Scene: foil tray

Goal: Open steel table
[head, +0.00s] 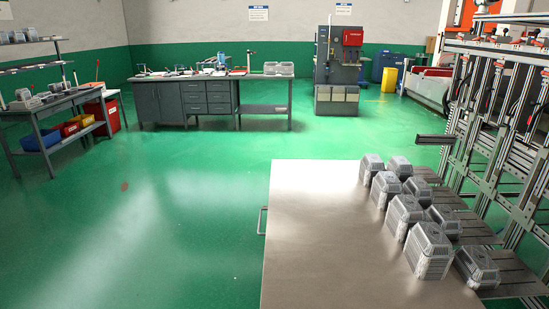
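A table with a bare, shiny steel top (315,235) fills the lower right of the head view. A small bar handle (262,220) sticks out from its left side. The front below the top is hidden from this angle, so I cannot tell whether any drawer or door there is open or shut. Neither of my grippers shows in this view.
Several grey finned housings (404,217) stand in rows along the table's right side, beside a metal rack (500,120). A grey workbench with drawers (207,100) stands at the back, and shelving with bins (65,125) at the left. The green floor (150,220) left of the table is clear.

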